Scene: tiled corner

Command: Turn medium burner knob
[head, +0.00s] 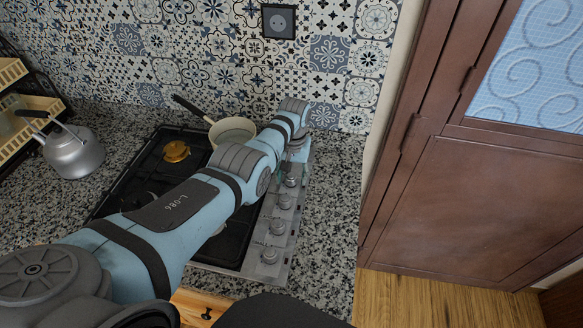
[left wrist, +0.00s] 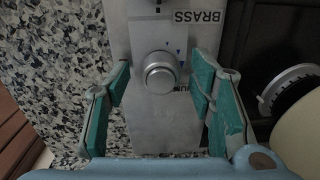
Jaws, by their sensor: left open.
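The stove (head: 240,225) has a steel strip with several round knobs, such as one knob (head: 278,227) near the front. My left gripper (head: 297,152) is over the far end of this strip; the arm hides part of it. In the left wrist view, a round silver knob (left wrist: 160,75) lies between the open green-padded fingers of my left gripper (left wrist: 161,80), with a gap on each side. Letters beside this knob are partly hidden, so I cannot read which burner it serves. My right gripper is out of view.
A cream pan (head: 232,130) with a dark handle stands on the back of the stove, close beside my left arm. A kettle (head: 74,152) and a rack (head: 28,105) are at left. A brown door (head: 470,205) is at right. Speckled counter (head: 328,205) is clear right of the knobs.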

